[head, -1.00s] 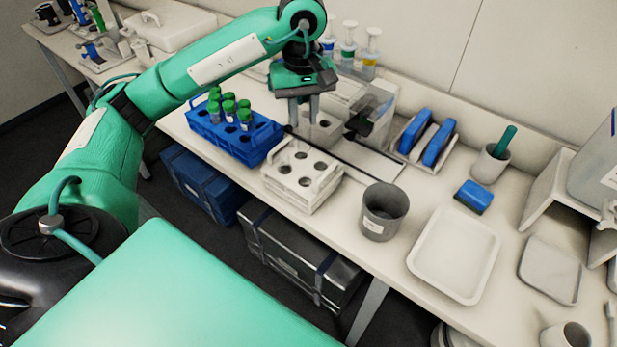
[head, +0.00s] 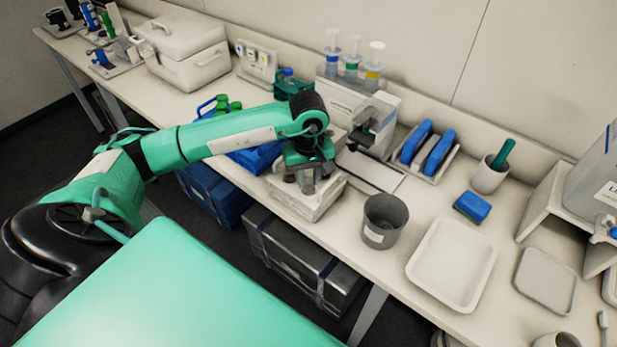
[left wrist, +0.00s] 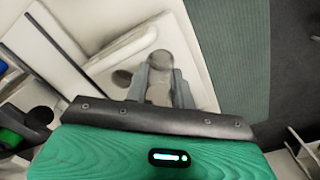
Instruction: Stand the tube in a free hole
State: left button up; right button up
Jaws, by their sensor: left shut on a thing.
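My left gripper (head: 308,184) is over the white rack (head: 305,208) in the head view, its fingers pointing down at the rack's top. The fingers and arm hide most of the holes. In the left wrist view the gripper (left wrist: 160,88) is shut on a small greyish, blurred thing between its fingers, which I take to be the tube (left wrist: 159,93). I cannot tell whether its lower end is in a hole or above it. The white rack (left wrist: 203,75) lies beneath, with a dark round hole (left wrist: 122,78) left of the fingers. My right gripper is not in view.
The blue rack (head: 258,160) with green-capped tubes is partly behind my left arm. A grey beaker (head: 382,222) stands right of the white rack, near the front edge. A white tray (head: 452,264) lies farther right. A boxy device (head: 362,110) stands behind.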

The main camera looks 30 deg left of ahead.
pick_arm(q)
jog(key=shift+f, duration=0.85)
jog(key=o, duration=0.9)
jog(key=shift+o, duration=0.3)
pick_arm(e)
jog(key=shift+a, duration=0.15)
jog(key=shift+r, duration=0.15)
